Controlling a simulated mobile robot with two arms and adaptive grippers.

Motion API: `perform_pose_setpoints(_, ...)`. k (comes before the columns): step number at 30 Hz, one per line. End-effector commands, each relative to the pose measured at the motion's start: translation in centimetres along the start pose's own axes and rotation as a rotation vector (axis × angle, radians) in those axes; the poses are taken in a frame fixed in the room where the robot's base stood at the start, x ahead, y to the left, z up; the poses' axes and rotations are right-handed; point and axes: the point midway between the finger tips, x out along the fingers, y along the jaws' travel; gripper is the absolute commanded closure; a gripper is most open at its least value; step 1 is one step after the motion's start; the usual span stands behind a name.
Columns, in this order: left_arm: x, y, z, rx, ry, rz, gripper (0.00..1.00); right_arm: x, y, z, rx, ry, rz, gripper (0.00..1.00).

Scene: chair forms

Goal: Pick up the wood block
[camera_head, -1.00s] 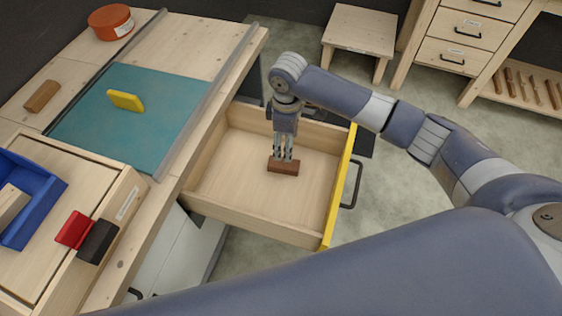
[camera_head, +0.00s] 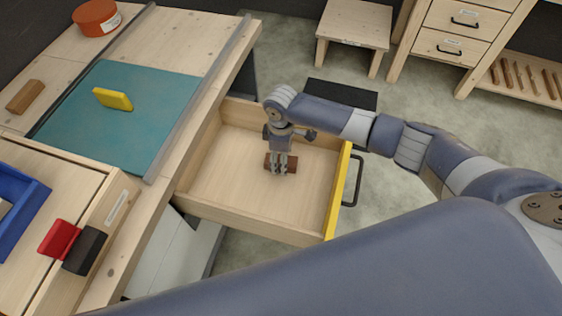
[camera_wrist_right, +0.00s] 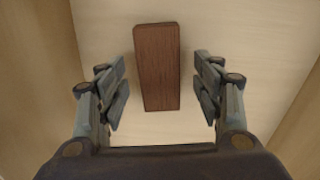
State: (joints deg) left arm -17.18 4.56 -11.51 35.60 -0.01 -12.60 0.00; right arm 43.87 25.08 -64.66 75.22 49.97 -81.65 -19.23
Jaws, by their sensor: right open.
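A dark brown wood block (camera_head: 292,162) lies in the open drawer (camera_head: 228,177), partly hidden behind the fingers of my right gripper (camera_head: 280,168). In the right wrist view the block (camera_wrist_right: 157,67) lies lengthwise between the two fingers of the right gripper (camera_wrist_right: 161,88). The fingers stand open, with a gap on each side of the block and no contact visible. My left gripper is not in view.
The drawer walls and its yellow front (camera_head: 338,190) surround the right gripper. On the bench are a teal mat (camera_head: 115,135), a yellow piece (camera_head: 113,98), another brown block (camera_head: 25,96), an orange round tin (camera_head: 95,17) and a blue bin (camera_head: 20,205). Most of the drawer floor is clear.

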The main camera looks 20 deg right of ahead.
Motion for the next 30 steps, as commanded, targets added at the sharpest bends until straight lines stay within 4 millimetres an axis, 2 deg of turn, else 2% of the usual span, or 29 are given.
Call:
perform_pose_setpoints(3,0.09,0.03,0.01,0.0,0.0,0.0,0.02,1.08,0.01,-0.08,0.0,0.001,0.0,0.39)
perform_pose_setpoints(11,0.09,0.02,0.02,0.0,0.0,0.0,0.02,1.28,0.01,-0.07,-0.001,0.001,0.001,0.39)
perform_pose_setpoints(15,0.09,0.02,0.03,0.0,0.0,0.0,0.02,1.27,0.02,-0.06,-0.001,0.001,0.001,0.71)
perform_pose_setpoints(17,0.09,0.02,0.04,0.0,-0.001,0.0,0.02,1.27,0.02,-0.05,-0.001,0.001,0.001,0.84)
perform_pose_setpoints(18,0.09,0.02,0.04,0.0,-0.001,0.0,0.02,1.27,0.02,-0.05,-0.001,0.001,0.001,0.88)
perform_pose_setpoints(30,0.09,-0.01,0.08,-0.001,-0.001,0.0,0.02,0.83,0.08,-0.07,0.0,0.002,0.002,0.88)
